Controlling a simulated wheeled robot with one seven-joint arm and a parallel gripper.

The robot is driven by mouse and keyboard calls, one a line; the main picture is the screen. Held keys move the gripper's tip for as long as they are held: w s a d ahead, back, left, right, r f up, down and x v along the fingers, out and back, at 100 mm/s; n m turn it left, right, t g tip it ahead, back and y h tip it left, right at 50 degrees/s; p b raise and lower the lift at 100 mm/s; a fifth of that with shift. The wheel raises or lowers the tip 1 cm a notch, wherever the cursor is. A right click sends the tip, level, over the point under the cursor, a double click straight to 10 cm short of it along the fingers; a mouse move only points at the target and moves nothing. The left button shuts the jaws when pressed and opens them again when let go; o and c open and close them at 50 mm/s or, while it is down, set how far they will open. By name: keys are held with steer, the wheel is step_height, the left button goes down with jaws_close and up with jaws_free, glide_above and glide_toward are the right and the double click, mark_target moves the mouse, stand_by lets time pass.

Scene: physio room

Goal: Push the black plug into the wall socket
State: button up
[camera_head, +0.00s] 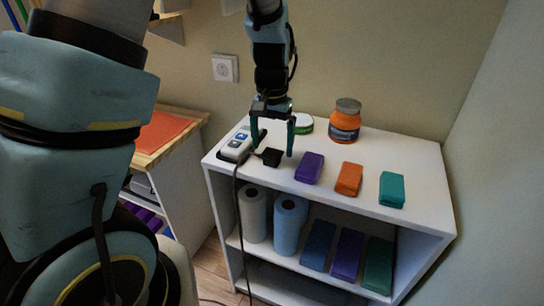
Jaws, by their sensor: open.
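The black plug (271,157) lies on the top of the white shelf unit, near its left part, with a dark cable by it. My gripper (272,152) is open above the plug, its two fingers pointing down on either side of it in this view. I cannot tell whether the fingers touch it. The white wall socket (224,68) is on the back wall, up and to the left of my gripper, with nothing plugged in.
On the white shelf unit (420,221) stand a white handset (236,147), a green-rimmed round tin (304,124), an orange jar (344,122) and purple, orange (349,179) and teal blocks. A wooden-topped table (185,124) is at left. The wall around the socket is clear.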

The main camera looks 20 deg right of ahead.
mark_target(272, 153)
steer(key=shift+w+f+p, duration=0.1)
steer(key=shift+f+p, duration=0.25)
steer(key=shift+f, duration=1.45)
steer(key=c, duration=1.4)
